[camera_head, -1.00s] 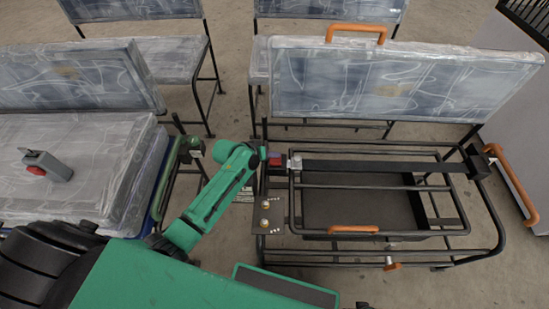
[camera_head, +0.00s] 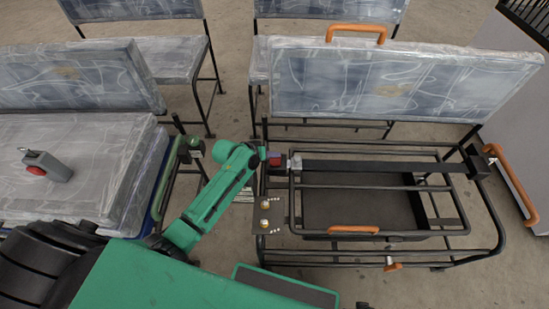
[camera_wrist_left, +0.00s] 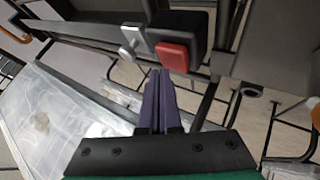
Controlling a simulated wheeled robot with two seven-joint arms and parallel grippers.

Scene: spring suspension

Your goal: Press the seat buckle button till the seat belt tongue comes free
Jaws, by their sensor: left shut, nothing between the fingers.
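The seat buckle (camera_head: 274,160) is a dark block with a red button, at the left end of the black belt bar (camera_head: 350,166) in the head view. In the left wrist view the red button (camera_wrist_left: 173,57) faces me on the black buckle body (camera_wrist_left: 180,28). The silver tongue (camera_head: 295,162) is beside the buckle; in the wrist view the tongue (camera_wrist_left: 130,41) shows left of the button. I cannot tell whether it is latched. My left gripper (camera_wrist_left: 160,74) is shut and empty, its purple fingertips just below the button; contact is unclear. My right gripper is not in view.
A black seat frame (camera_head: 480,205) with orange handles surrounds the belt bar. A plastic-wrapped backrest (camera_head: 400,80) stands behind it. A wrapped seat (camera_head: 85,190) at left carries a separate grey buckle (camera_head: 50,166) with a red button. Floor shows between the seats.

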